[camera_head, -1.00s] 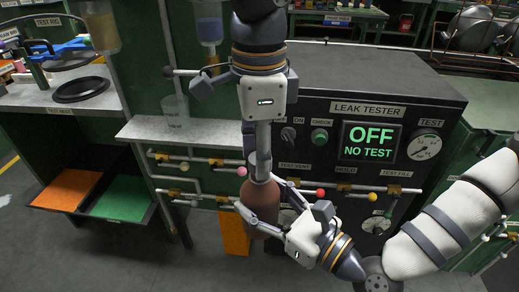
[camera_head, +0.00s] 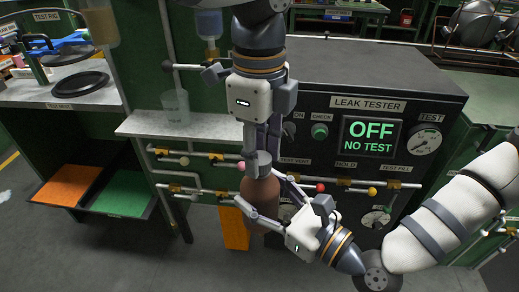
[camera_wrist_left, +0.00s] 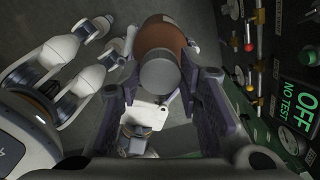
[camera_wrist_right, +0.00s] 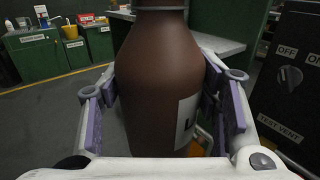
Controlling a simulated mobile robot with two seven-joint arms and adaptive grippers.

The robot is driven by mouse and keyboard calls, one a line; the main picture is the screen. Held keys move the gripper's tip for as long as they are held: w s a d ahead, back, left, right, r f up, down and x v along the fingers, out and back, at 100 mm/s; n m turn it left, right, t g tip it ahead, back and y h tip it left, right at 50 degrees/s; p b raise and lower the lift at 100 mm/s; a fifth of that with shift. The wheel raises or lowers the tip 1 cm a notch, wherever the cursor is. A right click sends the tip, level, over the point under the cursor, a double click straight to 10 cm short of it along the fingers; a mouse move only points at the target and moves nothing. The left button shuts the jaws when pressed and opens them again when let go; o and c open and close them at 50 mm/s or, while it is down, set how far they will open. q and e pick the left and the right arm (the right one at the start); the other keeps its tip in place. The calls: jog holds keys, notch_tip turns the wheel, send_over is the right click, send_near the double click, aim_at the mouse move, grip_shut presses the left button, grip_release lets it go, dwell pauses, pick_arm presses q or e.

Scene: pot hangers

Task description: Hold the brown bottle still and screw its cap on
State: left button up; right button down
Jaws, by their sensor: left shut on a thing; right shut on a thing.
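The brown bottle (camera_head: 263,205) stands upright in front of the leak tester. My right gripper (camera_head: 262,212) is shut around its body, with one finger on each side in the right wrist view (camera_wrist_right: 165,100). A pale label shows there on the bottle's right side. The grey cap (camera_wrist_left: 160,72) sits at the top of the bottle's neck, in line with it. My left gripper (camera_head: 259,150) comes from above and is shut on the cap, its fingers on both sides. The seam between cap and neck is too small to judge.
The leak tester (camera_head: 385,75) stands close behind at the right, its screen reading OFF, NO TEST. Pipes with coloured knobs (camera_head: 320,187) run just behind the bottle. A shelf with a clear cup (camera_head: 175,107) is at the left. The floor in front is clear.

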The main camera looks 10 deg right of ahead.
pick_arm(q)
jog(key=m, duration=2.2)
jog(key=shift+d, duration=0.1)
jog(key=o, duration=0.7)
